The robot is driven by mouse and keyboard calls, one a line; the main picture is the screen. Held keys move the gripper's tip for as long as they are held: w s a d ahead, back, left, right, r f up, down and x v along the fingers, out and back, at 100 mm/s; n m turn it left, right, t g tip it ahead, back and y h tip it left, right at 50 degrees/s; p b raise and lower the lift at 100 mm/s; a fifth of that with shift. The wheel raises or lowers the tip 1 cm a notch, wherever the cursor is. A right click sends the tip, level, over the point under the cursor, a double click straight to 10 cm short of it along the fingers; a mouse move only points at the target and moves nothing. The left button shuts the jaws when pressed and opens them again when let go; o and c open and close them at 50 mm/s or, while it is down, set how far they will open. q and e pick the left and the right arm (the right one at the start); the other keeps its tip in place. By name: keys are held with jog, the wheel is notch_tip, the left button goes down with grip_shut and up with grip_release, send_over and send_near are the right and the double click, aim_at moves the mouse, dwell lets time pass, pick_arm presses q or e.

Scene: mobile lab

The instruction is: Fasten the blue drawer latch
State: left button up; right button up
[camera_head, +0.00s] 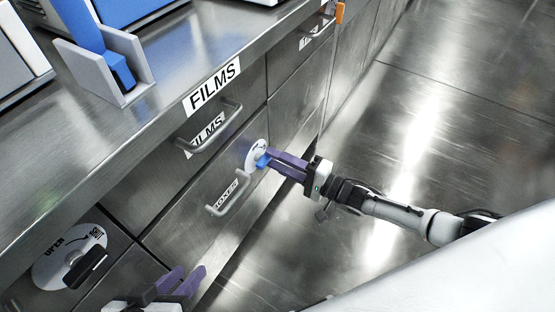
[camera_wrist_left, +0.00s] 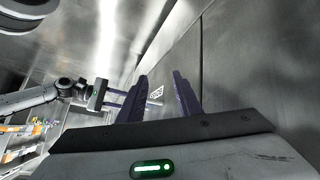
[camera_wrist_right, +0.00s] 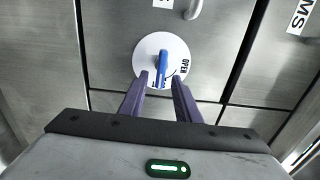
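The blue drawer latch (camera_head: 263,160) sits on a round white disc (camera_head: 254,150) on the front of the "BOXES" drawer. In the right wrist view the blue handle (camera_wrist_right: 161,66) stands upright across its disc (camera_wrist_right: 147,52). "OPEN" is printed at the disc's right; the lettering lower down is partly hidden. My right gripper (camera_head: 273,160) is at the latch with its purple fingers apart. In the right wrist view its fingertips (camera_wrist_right: 160,82) flank the handle's lower end; I cannot tell whether they touch it. My left gripper (camera_head: 181,278) is open and empty, low in front of the cabinet.
A black latch (camera_head: 86,267) on an OPEN/SHUT disc is at lower left. Bar handles stick out from the "FILMS" drawer (camera_head: 211,128) and the "BOXES" drawer (camera_head: 232,194). The metal counter (camera_head: 160,115) carries a grey holder with a blue item (camera_head: 108,62). The floor at right is clear.

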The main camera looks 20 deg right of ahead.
pick_arm(q)
jog(key=shift+w+r, duration=0.1)
pick_arm(e)
jog(key=shift+s, duration=0.1)
pick_arm(q)
jog(key=shift+s+a+f+y+p, duration=0.15)
jog(key=shift+a+p, duration=0.2)
jog(key=shift+p, duration=0.25)
jog(key=shift+s+a+f+y+p, duration=0.15)
jog(key=shift+a+p, duration=0.2)
jog(key=shift+p, duration=0.25)
pick_arm(e)
jog(key=v, duration=1)
jog(key=shift+d, duration=0.1)
pick_arm(q)
jog(key=shift+a, duration=0.1)
